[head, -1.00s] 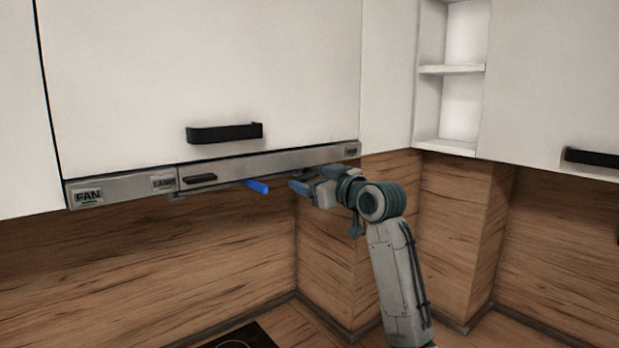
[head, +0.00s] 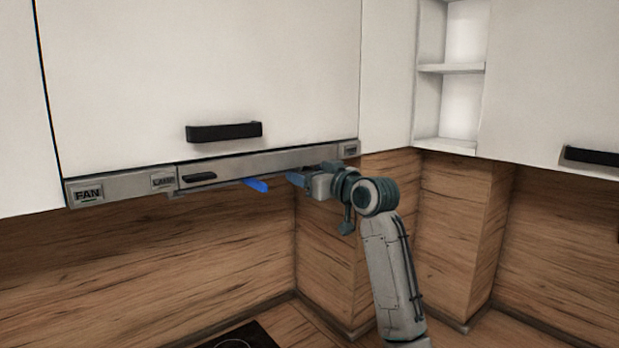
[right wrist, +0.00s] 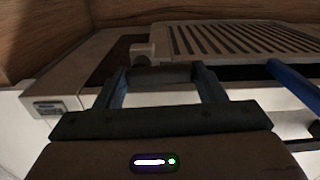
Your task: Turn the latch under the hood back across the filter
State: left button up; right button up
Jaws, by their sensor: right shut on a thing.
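The range hood (head: 130,190) is a slim grey strip under the white cabinet. In the right wrist view its slatted filter (right wrist: 240,38) lies at the top, beyond my fingers. My right gripper (head: 294,178) is up against the hood's underside, near its right end. In the right wrist view the right gripper (right wrist: 162,76) is shut on a short dark bar, the latch (right wrist: 160,75). A pale block (right wrist: 141,52) sits just behind the latch, beside the filter's near corner. The latch is hidden in the head view. My left gripper is out of view.
A blue lever (head: 257,184) sticks out below the hood, left of my right gripper and apart from it; it shows in the right wrist view (right wrist: 293,82). A black cabinet handle (head: 224,132) is above. Wood splashback (head: 220,240) stands behind, with open air below the hood.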

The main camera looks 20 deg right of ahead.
jog(key=shift+m, duration=0.3)
jog(key=o, duration=0.7)
jog(key=shift+s, duration=0.1)
jog(key=b+v, duration=0.6)
jog(key=v, duration=0.4)
jog(key=shift+s, duration=0.3)
jog(key=shift+d, duration=0.15)
